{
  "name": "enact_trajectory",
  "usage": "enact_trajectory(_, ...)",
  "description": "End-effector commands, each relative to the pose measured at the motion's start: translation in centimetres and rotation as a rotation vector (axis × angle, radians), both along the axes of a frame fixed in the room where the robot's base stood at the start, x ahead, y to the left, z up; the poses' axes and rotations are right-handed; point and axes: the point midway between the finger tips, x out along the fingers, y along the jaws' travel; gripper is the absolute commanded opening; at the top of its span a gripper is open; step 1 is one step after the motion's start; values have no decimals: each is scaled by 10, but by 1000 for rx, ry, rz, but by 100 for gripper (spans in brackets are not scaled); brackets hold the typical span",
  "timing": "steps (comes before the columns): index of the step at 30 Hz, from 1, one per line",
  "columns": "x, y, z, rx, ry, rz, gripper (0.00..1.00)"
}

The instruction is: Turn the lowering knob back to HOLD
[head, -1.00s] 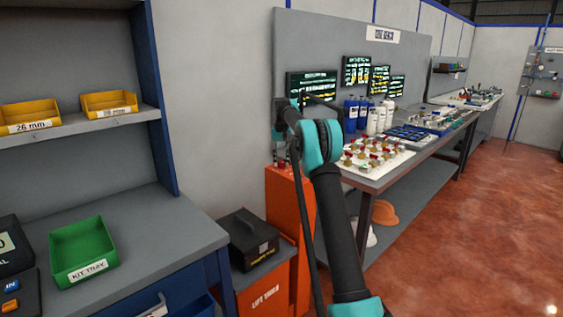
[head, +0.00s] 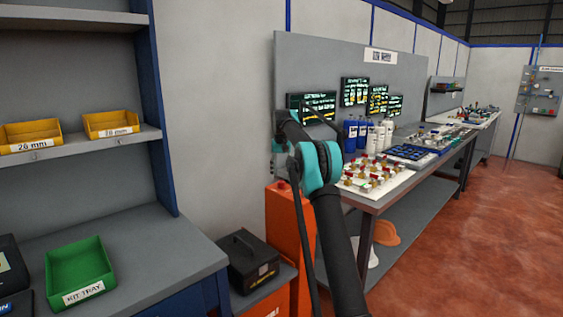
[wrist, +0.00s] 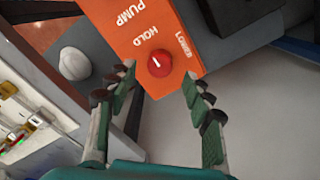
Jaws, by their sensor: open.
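The lowering knob (wrist: 160,63) is a red round knob with a short white mark, on an orange panel (wrist: 205,20) lettered PUMP, HOLD and LOWER. Its mark slants toward the upper left, roughly to the HOLD lettering; its exact setting is hard to tell. My gripper (wrist: 159,77) is open, with one finger on each side of the knob in the wrist view. Neither finger visibly touches it. In the head view the orange lift stand (head: 281,230) is behind my arm, and my fingers cannot be made out there.
A black box (head: 248,262) sits beside the stand. A green kit tray (head: 80,270) lies on the left bench. The red floor at right is clear.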

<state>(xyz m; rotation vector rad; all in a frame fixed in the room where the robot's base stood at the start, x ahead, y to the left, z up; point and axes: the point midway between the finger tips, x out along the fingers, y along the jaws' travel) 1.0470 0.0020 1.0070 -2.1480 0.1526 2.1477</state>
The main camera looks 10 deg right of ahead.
Motion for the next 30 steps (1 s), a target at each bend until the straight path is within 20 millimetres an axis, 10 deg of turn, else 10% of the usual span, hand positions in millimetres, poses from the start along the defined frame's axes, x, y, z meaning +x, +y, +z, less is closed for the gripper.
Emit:
enact_trajectory(13, 1, 0, 69, 0, 0, 0, 51)
enact_trajectory(30, 0, 0, 82, 0, 0, 0, 51)
